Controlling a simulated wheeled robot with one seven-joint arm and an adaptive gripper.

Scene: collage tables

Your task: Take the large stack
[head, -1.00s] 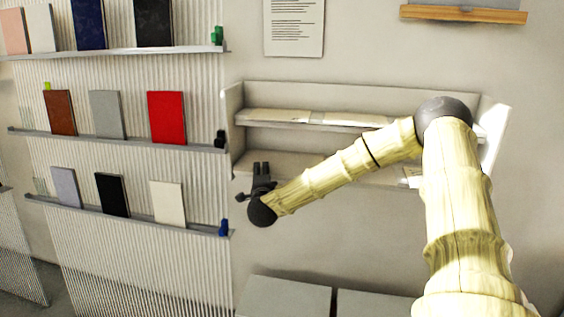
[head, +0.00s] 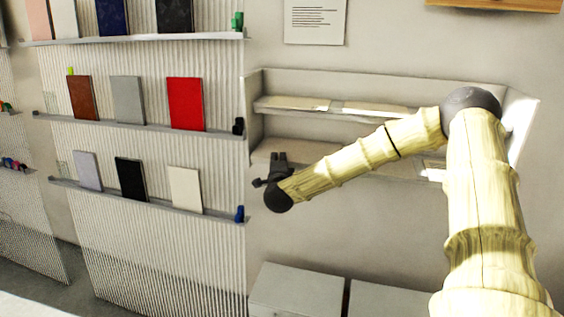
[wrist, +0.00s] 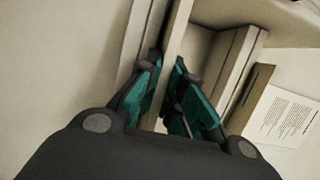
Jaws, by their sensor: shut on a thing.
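My gripper (head: 279,158) is at the left end of the lower shelf of the wall unit in the head view. In the wrist view my gripper (wrist: 168,90), with green finger pads, is shut on a pale flat strip (wrist: 180,35) seen edge-on. I cannot tell whether this strip is a stack or the shelf's edge. Pale flat stacks lie on the upper shelf, one at left (head: 297,103) and one at right (head: 375,109). Another pale flat thing (head: 433,170) shows on the lower shelf, partly behind my arm. Which stack is large is not clear.
A ribbed panel at left has narrow ledges (head: 140,127) bearing upright books, among them a red one (head: 186,103). A printed sheet (head: 315,20) hangs above the wall unit (head: 330,80). Grey boxes (head: 297,290) stand below, with open space between.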

